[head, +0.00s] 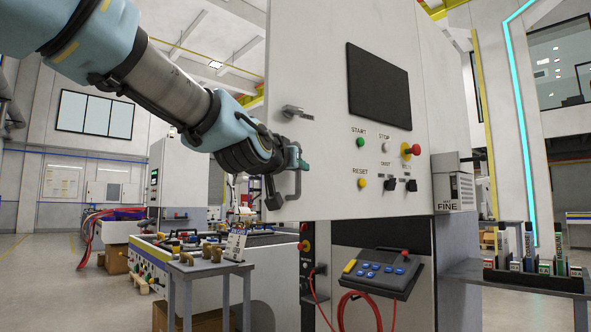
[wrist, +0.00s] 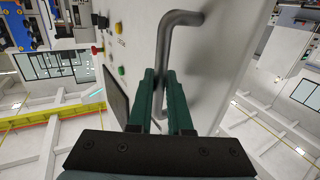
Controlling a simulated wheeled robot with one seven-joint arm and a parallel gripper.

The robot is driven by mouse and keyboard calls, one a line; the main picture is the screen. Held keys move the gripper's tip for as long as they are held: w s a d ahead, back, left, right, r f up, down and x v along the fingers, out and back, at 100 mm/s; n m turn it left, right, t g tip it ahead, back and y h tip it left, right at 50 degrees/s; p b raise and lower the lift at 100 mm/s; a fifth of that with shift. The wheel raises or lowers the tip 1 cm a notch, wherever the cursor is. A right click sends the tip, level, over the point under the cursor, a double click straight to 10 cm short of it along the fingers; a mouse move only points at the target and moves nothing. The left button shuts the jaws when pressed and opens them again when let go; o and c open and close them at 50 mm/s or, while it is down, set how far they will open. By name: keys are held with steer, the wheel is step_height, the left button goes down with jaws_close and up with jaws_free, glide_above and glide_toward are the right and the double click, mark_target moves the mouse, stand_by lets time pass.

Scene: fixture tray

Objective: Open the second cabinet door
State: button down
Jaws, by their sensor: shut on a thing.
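The cabinet door (head: 330,150) is a large pale grey panel with a dark screen (head: 378,86) and several labelled buttons and switches. A bent metal bar handle (head: 297,182) is on its left edge, below a small latch lever (head: 297,112). My gripper (head: 296,160) reaches in from the upper left and is shut on the handle. In the wrist view the green fingers (wrist: 163,98) are around the bar handle (wrist: 172,50), beside the door's face (wrist: 137,40). The fingers partly hide the handle. I cannot tell whether the door stands ajar.
A teach pendant (head: 382,270) with a red cable hangs below the door. A small table (head: 205,265) with metal parts stands at the lower left. A dark shelf (head: 525,278) with small boxes is at the right. Open floor (head: 40,270) lies at the far left.

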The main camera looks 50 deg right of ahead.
steer(key=shift+s+r, duration=0.25)
steer(key=shift+s, duration=0.05)
steer(key=c, duration=1.2)
jaws_free()
steer(key=shift+d, duration=0.15)
steer(key=o, duration=0.4)
steer(key=shift+w+f, duration=0.15)
steer(key=shift+f, duration=0.05)
steer(key=shift+c, duration=0.2)
steer(key=b+v, duration=0.2)
steer(key=v, duration=0.9)
steer(key=shift+b, duration=0.35)
steer(key=shift+w, duration=0.1)
